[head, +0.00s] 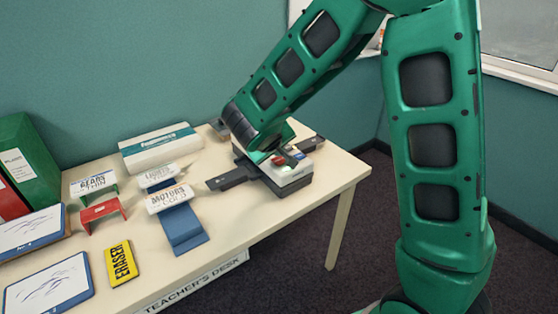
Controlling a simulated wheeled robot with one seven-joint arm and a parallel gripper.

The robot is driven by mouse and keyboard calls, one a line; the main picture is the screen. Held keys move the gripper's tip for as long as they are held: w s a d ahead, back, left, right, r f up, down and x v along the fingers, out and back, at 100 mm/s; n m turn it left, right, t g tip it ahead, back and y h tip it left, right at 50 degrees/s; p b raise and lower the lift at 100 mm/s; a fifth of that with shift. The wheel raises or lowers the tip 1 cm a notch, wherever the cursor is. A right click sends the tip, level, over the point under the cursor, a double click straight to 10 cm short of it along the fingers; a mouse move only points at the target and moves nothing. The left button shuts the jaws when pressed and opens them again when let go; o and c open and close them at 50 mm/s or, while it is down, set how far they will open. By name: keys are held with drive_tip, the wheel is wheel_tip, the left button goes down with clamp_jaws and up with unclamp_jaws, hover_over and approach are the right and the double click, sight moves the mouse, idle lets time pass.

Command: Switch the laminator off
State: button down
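A small machine (290,178) with a pale top, dark base and coloured buttons, red and green among them, stands near the table's right end. It looks like the laminator. Dark flat pieces stick out to its left (230,179) and right; I cannot tell for certain whether they belong to it. My arm reaches down from the upper right, and its end is over the back of this machine. My gripper (270,148) is mostly hidden by my own wrist. Its fingertips cannot be made out, nor whether they touch the machine. The switch's state is not readable.
A long white box with a teal band (160,148) lies behind left. Labelled stands, one red (103,211) and one blue (184,228), a yellow eraser (121,262), whiteboards (48,284) and green and red binders (30,160) fill the left. The table's front right is bare.

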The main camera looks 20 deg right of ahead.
sight(278, 162)
drive_tip(key=shift+f, duration=0.15)
idle(0.5)
drive_tip(key=shift+s+f, duration=0.1)
drive_tip(key=shift+f, duration=0.15)
drive_tip(key=shift+f, duration=0.2)
idle(0.6)
drive_tip(key=shift+r, duration=0.7)
wheel_tip(278, 162, up, 6)
idle(0.7)
